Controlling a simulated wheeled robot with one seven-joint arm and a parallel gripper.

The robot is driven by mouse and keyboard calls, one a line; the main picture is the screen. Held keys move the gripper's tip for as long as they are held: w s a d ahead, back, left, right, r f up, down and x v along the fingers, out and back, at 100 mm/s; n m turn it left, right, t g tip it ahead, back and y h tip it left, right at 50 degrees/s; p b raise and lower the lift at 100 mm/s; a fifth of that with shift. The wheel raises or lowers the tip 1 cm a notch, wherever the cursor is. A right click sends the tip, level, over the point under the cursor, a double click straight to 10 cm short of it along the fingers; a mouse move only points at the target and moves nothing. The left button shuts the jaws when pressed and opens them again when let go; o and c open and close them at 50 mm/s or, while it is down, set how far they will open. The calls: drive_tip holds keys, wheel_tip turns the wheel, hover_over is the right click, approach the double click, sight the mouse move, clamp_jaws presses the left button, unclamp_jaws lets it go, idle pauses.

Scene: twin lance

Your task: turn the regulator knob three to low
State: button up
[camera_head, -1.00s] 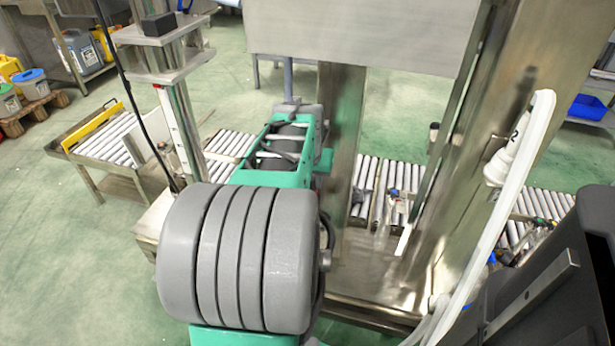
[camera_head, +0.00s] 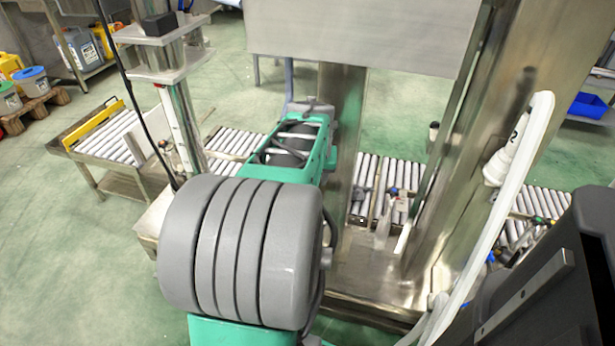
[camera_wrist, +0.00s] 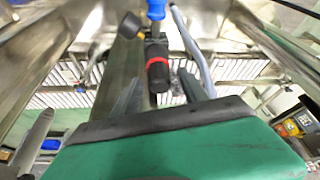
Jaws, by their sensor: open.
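In the wrist view my gripper (camera_wrist: 160,78) points away from the camera, its two grey fingers apart. A black cylindrical handle or knob with a red ring (camera_wrist: 158,64) shows in the gap between the fingers. I see no finger pressed against it, but its depth relative to the fingertips is unclear. A blue part (camera_wrist: 156,10) shows beyond it at the top edge. No number or low mark is readable, so I cannot tell whether this is regulator knob three. In the head view my own arm hides the gripper, and no regulator knob can be made out.
Roller conveyors (camera_head: 232,143) run behind my arm. A steel column (camera_head: 343,125) and a steel panel (camera_head: 360,30) stand close in front. A white curved pipe (camera_head: 520,165) rises at the right. A grey hose (camera_wrist: 192,45) passes beside the red-ringed part. Open green floor lies at the left.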

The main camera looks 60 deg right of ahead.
drive_tip(key=p+v, duration=0.1)
drive_tip(key=v, duration=0.6)
drive_tip(key=shift+r+p, duration=0.35)
drive_tip(key=shift+p, duration=0.05)
